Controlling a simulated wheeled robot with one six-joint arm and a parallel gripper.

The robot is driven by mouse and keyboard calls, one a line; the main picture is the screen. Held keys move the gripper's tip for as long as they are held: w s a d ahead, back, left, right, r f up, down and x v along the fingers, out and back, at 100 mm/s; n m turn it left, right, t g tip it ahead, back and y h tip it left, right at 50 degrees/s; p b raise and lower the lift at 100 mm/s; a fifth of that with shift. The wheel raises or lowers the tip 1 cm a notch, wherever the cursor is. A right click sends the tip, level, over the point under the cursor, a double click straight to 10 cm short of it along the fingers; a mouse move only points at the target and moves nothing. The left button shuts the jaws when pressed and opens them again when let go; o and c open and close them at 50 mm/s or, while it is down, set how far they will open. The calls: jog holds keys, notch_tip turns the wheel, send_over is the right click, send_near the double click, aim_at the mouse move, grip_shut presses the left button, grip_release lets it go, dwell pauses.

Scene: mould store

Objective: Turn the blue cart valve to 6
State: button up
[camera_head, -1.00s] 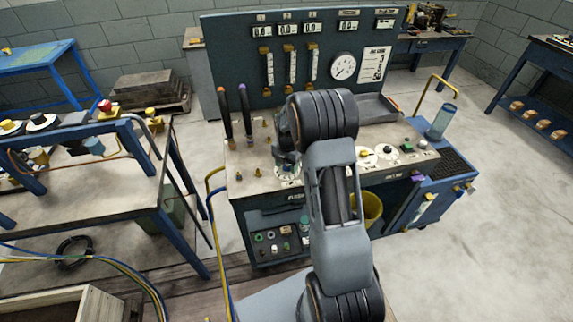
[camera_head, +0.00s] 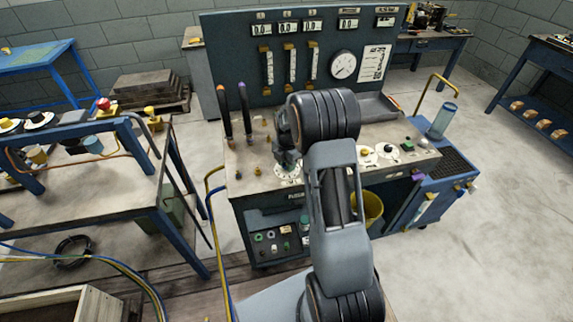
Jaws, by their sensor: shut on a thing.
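The blue cart (camera_head: 228,62) stands ahead, with an upright dark panel above a worn light worktop. My gripper (camera_head: 286,160) is low over the left-middle of that worktop, mostly hidden by my own wrist. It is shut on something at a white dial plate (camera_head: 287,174). The held part, which seems to be a valve knob, is hidden, so its pointer and number cannot be read. More white dials with yellow and dark knobs (camera_head: 388,151) are to the right of my arm.
Two tall levers, orange-tipped (camera_head: 224,112) and purple-tipped (camera_head: 245,108), stand close left of my gripper. Small yellow fittings lie near it. A round gauge (camera_head: 343,65) and several small displays (camera_head: 288,27) are on the panel. A grey tray (camera_head: 380,106) is behind right.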

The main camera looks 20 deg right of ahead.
jog(key=m+b, duration=0.1)
jog(key=m, duration=0.3)
jog(key=shift+m, duration=0.3)
jog(key=m+b, duration=0.1)
jog(key=m, duration=0.2)
jog(key=shift+m, duration=0.4)
jog(key=m, duration=0.4)
jog(key=shift+w+b, duration=0.1)
jog(key=shift+b, duration=0.25)
jog(key=m, duration=0.5)
jog(key=m+b, duration=0.1)
jog(key=m, duration=0.3)
jog(key=shift+m, duration=0.3)
jog(key=m, duration=0.3)
jog(key=shift+m, duration=0.3)
jog(key=m, duration=0.4)
jog(key=shift+r, duration=0.1)
jog(key=shift+m, duration=1.8)
